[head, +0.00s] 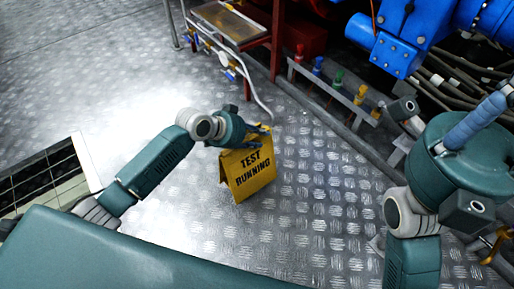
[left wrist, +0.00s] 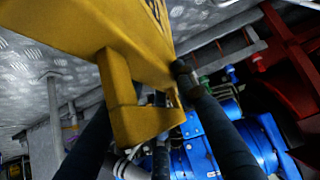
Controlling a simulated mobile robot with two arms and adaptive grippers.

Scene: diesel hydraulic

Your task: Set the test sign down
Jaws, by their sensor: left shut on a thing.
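The yellow test sign (head: 248,173) is a folding A-shaped board with black "TEST RUNNING" lettering, near the middle of the head view. It is upright and slightly tilted. My left gripper (head: 259,133) is shut on its top edge. In the left wrist view the sign (left wrist: 105,25) fills the upper left, with its bent top part between my left gripper's dark fingers (left wrist: 150,98). I cannot tell whether its lower edge touches the floor. My right arm is at the right of the head view; its fingers cannot be made out clearly.
Bare metal tread-plate floor (head: 320,220) surrounds the sign. A red-framed bench (head: 235,22) stands behind it. A rail with coloured valve handles (head: 338,82) and a blue machine (head: 395,50) are at the back right. A dark grid panel (head: 45,175) lies at the left.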

